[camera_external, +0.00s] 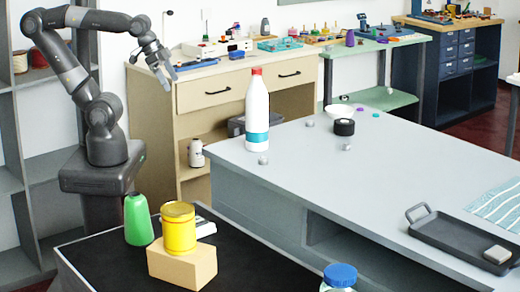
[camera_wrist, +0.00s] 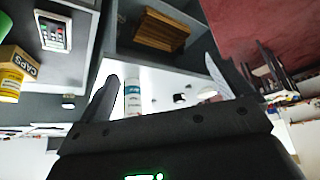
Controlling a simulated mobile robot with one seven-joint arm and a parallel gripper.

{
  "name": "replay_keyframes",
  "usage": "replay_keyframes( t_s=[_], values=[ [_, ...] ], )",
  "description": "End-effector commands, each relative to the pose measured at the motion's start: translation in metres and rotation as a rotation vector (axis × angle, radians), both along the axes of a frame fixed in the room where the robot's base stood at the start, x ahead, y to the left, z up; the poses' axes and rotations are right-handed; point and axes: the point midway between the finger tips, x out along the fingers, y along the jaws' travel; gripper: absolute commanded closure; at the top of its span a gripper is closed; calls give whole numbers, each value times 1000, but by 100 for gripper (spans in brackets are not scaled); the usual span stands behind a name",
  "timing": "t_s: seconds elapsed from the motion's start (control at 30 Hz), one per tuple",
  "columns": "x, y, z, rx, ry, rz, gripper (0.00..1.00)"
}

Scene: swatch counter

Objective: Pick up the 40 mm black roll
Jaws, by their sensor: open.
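My gripper (camera_external: 167,76) is raised at the upper left in the external view, in front of the wooden cabinet and far from the roll. In the wrist view my gripper (camera_wrist: 160,85) has its two fingers spread wide with nothing held between them.
A tall white bottle with a red cap (camera_external: 257,110) stands on the counter, left of the roll. Small grey pieces (camera_external: 263,160) lie around it. A dark tray (camera_external: 458,238) sits at the right. A yellow tin (camera_external: 178,229) stands on a box at the front; the counter's middle is clear.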

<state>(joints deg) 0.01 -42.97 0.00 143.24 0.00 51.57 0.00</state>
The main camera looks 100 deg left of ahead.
Motion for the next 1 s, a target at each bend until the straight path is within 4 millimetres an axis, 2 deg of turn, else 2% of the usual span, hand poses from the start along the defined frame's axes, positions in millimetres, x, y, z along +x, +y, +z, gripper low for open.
replay_keyframes(
  t_s=[0.1, 0.33, 0.47, 0.57, 0.8, 1.0],
  values=[
    [0, 0, 0, 0, 0, 0, 12],
    [2, 0, 1, 0, 0, 1, 12],
    [19, 0, 12, -6, 0, 8, 12],
    [47, 2, 26, -14, -2, 18, 12],
    [134, 4, 55, -33, -10, 57, 12],
    [211, 6, 65, -41, -18, 91, 12]
  ],
)
